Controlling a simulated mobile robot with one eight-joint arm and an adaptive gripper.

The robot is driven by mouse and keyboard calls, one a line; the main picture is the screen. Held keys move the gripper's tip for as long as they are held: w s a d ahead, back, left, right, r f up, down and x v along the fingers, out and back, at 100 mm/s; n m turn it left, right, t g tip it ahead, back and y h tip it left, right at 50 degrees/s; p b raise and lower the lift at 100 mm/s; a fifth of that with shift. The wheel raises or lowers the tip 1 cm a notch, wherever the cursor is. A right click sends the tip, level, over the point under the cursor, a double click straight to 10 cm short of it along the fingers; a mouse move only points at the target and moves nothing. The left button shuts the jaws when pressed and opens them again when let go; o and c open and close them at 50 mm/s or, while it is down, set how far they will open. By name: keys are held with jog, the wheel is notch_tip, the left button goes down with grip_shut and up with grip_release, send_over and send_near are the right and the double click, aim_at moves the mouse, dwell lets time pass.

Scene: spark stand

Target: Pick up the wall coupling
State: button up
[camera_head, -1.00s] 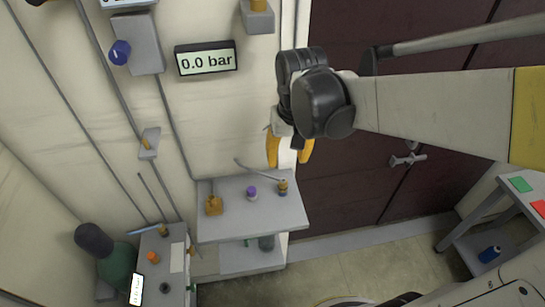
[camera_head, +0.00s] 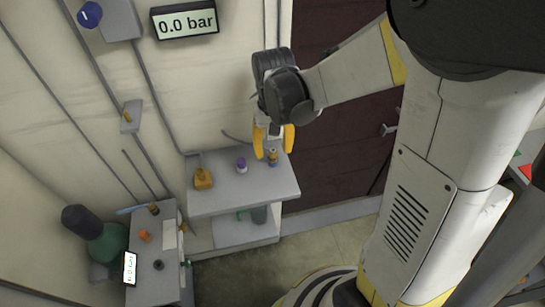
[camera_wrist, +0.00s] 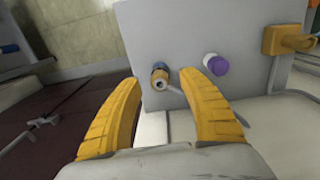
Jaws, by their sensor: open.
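A small brass fitting with a dark blue band (camera_head: 272,158), which looks like the wall coupling, stands at the right end of the grey wall shelf (camera_head: 245,196). A thin grey hose or rod runs beside it. In the wrist view the banded fitting (camera_wrist: 160,77) shows beyond and between my yellow fingertips, its open end facing the camera. My gripper (camera_head: 274,143) is open and empty, just above the fitting. In the head view a finger partly overlaps it. I cannot tell whether they touch.
A purple-capped fitting (camera_head: 241,165) stands close by on the shelf, with a brass-yellow block (camera_head: 203,179) farther left. A lower shelf (camera_head: 240,233) lies below. A side bench (camera_head: 155,275) with small parts and a green cylinder (camera_head: 108,245) are at lower left.

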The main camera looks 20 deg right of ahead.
notch_tip(320, 180, down, 2)
jog(key=shift+f, duration=0.2)
grip_shut()
jog(key=shift+r, duration=0.1)
jog(key=shift+r, duration=0.6)
notch_tip(320, 180, up, 3)
jog(key=shift+r+p, duration=0.1)
jog(key=shift+p, duration=0.85)
jog(key=s+d+r+p, duration=0.3)
jog(key=s+d+r, duration=0.3)
jog(key=d, duration=0.4)
jog(key=shift+r, duration=0.3)
